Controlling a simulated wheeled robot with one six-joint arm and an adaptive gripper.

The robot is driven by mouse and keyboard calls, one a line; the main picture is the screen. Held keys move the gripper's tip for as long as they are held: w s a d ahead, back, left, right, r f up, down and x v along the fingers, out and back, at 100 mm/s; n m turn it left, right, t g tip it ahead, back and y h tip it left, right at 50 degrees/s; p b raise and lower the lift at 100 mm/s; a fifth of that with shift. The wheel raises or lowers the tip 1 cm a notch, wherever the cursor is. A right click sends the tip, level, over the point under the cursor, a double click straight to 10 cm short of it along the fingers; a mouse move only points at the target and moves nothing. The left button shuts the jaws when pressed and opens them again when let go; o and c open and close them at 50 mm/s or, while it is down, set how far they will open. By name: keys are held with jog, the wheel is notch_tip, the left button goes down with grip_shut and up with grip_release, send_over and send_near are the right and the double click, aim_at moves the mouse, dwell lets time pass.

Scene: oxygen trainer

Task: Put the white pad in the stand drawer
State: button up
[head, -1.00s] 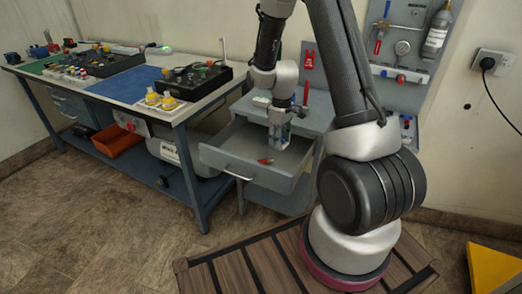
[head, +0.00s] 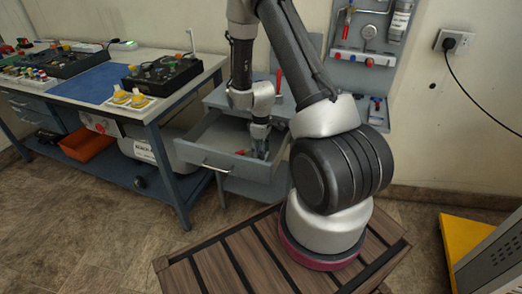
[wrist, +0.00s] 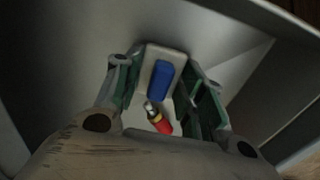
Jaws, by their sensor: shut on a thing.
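The stand drawer (head: 215,160) is pulled open in the head view, and its inner walls surround the wrist view (wrist: 262,85). My gripper (head: 260,150) points down inside the drawer. In the wrist view, its green-lined fingers (wrist: 160,92) are shut on the white pad (wrist: 150,56), which has a blue block (wrist: 161,80) on its near face. The pad is hard to make out in the head view. Whether it touches the drawer floor cannot be told.
The workbench (head: 175,105) with a blue mat (head: 92,86) and black boxes stands to the left. A grey panel (head: 375,60) with fittings hangs behind the stand.

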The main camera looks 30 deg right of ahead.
jog(key=o, duration=0.9)
jog(key=shift+f, duration=0.1)
jog(key=shift+r, duration=0.5)
jog(key=s+a+r+m+t, duration=0.1)
jog(key=s+r, duration=0.1)
jog(key=r, duration=1.1)
jog(key=s+a+r+m+t, duration=0.1)
jog(key=s+r, duration=0.2)
jog(key=r, duration=1.1)
jog(key=s+a+r+m, duration=0.1)
jog(key=s+r+m, duration=0.1)
jog(key=s+r, duration=0.2)
jog(key=s+a+r+m+t, duration=0.1)
jog(key=s+r, duration=0.3)
jog(key=s, duration=0.4)
jog(key=s+a+r+m+t, duration=0.1)
jog(key=s+r+m, duration=0.1)
jog(key=s+r, duration=0.2)
jog(key=shift+s+r+m, duration=0.15)
jog(key=shift+s+r, duration=0.05)
jog(key=shift+s, duration=0.5)
jog(key=shift+s+r+m, duration=0.15)
jog(key=shift+s, duration=0.55)
